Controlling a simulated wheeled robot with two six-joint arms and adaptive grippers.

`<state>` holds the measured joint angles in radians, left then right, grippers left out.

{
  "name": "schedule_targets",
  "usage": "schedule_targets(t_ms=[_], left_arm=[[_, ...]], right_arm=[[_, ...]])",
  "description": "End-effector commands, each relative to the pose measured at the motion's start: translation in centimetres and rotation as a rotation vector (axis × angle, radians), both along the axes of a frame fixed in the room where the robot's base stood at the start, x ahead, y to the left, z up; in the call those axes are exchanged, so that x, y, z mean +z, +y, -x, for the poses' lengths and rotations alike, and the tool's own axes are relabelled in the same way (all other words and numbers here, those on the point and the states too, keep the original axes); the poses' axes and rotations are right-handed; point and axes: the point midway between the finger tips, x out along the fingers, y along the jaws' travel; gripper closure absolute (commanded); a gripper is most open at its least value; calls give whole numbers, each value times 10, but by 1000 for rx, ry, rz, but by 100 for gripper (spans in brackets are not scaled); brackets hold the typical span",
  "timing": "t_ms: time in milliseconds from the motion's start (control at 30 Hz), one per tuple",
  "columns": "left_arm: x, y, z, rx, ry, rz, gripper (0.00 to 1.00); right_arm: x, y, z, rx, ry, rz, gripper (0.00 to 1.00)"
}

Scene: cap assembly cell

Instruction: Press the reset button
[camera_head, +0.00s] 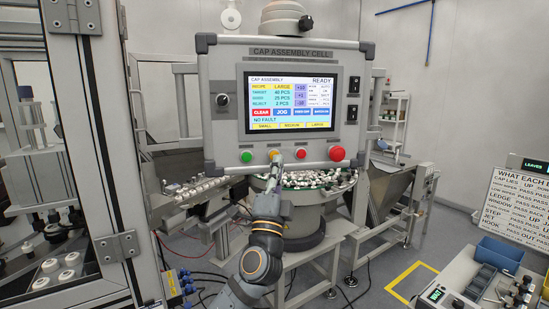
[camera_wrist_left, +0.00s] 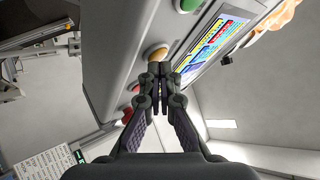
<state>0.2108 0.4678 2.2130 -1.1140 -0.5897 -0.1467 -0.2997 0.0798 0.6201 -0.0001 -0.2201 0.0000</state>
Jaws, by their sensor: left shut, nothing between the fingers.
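The control panel (camera_head: 222,130) carries a row of buttons under its screen. A green button (camera_head: 246,156) is at the left, then a yellow button (camera_head: 273,154), a small red button (camera_head: 300,154) and a large red one (camera_head: 337,153). Their labels are too small to read. My left gripper (camera_head: 277,164) is shut and empty, its tips just in front of and below the yellow button. In the left wrist view the closed fingertips (camera_wrist_left: 160,72) point at the yellow button (camera_wrist_left: 157,53); I cannot tell whether they touch it. My right gripper is out of view.
The screen (camera_head: 290,103) shows READY and NO FAULT. A bowl of caps (camera_head: 330,190) stands close behind my left arm. A framed machine enclosure (camera_head: 95,150) is at the left. A bench with blue bins (camera_head: 497,252) is at the right.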

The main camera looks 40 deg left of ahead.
Motion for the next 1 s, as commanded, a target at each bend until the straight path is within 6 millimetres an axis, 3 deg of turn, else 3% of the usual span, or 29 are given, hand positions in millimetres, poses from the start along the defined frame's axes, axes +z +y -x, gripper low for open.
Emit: schedule_targets(t_ms=[167,633,1000], left_arm=[[0,-2,1,-1,0,0,100],[0,-40,37,-3,0,5,100],[1,-44,41,0,-2,-2,100]], right_arm=[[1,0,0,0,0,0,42],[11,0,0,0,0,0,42],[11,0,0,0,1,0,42]])
